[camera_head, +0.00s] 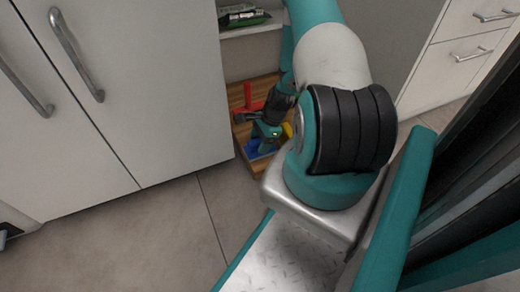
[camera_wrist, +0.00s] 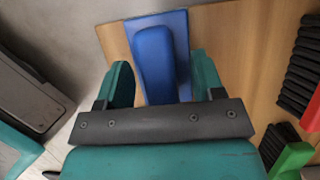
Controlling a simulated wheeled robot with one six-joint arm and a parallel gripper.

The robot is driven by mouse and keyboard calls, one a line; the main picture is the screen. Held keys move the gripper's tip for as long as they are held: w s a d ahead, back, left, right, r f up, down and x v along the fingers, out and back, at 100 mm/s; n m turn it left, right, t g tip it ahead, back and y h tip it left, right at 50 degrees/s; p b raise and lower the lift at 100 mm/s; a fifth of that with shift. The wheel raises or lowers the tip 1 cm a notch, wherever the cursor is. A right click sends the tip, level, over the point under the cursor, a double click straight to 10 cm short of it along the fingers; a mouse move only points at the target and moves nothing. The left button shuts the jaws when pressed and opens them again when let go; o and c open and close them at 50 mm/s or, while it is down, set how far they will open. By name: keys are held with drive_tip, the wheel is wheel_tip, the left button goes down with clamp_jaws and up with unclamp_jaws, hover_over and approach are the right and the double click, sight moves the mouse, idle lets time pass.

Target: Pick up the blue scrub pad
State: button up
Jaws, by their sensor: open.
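The blue scrub pad (camera_wrist: 152,58), a darker raised block on a flat blue base, lies on a wooden surface (camera_wrist: 235,45) in the wrist view. My gripper (camera_wrist: 161,64) is open, with one teal finger on each side of the raised block. Gaps show between the fingers and the block, and its near end is hidden behind my gripper. In the head view, my gripper (camera_head: 266,131) is over the wooden board (camera_head: 240,133), and part of the blue pad (camera_head: 255,150) shows below it.
A red item (camera_head: 249,100) and a yellow item (camera_head: 287,130) are close to my gripper. Dark bristles (camera_wrist: 304,65) and a green brush part (camera_wrist: 292,158) are at the right in the wrist view. A white cabinet (camera_head: 130,100) stands left of the board; open floor (camera_head: 150,240) lies in front.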

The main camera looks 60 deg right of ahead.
drive_tip(key=c, duration=1.1)
drive_tip(key=shift+r, duration=0.2)
drive_tip(key=shift+s+d+r+p, duration=0.15)
drive_tip(key=shift+r+p, duration=0.3)
drive_tip(key=shift+p, duration=0.55)
drive_tip(key=r+p, duration=0.1)
drive_tip(key=r, duration=0.1)
drive_tip(key=r+p, duration=0.2)
drive_tip(key=s+r+p, duration=0.1)
drive_tip(key=r+p, duration=0.1)
drive_tip(key=shift+d+r, duration=0.15)
drive_tip(key=shift+r, duration=0.1)
drive_tip(key=s+d+p, duration=0.3)
drive_tip(key=s+d, duration=0.1)
drive_tip(key=s, duration=0.4)
drive_tip(key=s+d+p, duration=0.3)
drive_tip(key=s, duration=0.6)
drive_tip(key=shift+d+f, duration=0.35)
drive_tip(key=shift+d, duration=0.05)
